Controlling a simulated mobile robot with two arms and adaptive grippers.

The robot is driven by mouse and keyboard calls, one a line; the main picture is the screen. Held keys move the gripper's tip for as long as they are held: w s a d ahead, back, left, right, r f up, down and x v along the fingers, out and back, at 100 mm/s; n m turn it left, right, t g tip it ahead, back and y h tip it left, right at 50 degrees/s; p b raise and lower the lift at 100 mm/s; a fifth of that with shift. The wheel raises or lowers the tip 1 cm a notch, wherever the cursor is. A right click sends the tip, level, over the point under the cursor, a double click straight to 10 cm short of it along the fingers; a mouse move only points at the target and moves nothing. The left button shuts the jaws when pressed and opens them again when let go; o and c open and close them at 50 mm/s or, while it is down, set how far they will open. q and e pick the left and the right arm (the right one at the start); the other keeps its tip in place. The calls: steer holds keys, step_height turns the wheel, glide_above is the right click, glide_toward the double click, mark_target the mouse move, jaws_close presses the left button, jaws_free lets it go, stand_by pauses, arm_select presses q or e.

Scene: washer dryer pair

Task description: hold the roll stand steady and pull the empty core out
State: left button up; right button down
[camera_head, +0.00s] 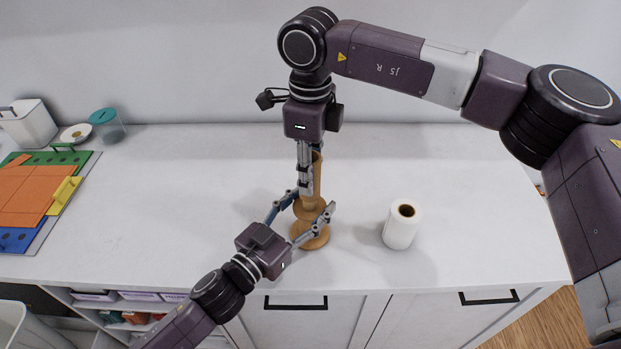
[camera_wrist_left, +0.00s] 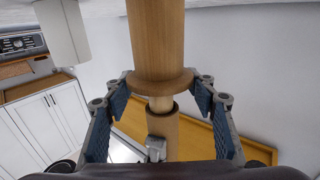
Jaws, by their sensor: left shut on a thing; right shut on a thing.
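The wooden roll stand (camera_head: 312,240) stands on the white counter with a round base and a round collar. The brown empty core (camera_head: 317,172) is upright above it. In the left wrist view, a short pale spindle (camera_wrist_left: 160,104) shows between the stand's collar (camera_wrist_left: 160,86) and the core (camera_wrist_left: 164,126), so they are apart. My left gripper (camera_head: 311,208) is shut on the stand, with a finger on each side near the collar. My right gripper (camera_head: 305,187) points down from above and is shut on the core, partly hiding it.
A white paper roll (camera_head: 400,229) stands to the right of the stand. A colourful board (camera_head: 38,200), a white container (camera_head: 28,123), a small dish (camera_head: 76,133) and a teal-lidded cup (camera_head: 107,126) are at the left. The counter between is clear.

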step_height(320, 180, up, 8)
stand_by(1.0)
steer(key=shift+f, duration=0.1)
stand_by(0.4)
arm_select(q)
steer(key=o, duration=1.6)
steer(key=shift+c, duration=0.2)
steer(key=v, duration=1.2)
steer(key=shift+a, duration=0.1)
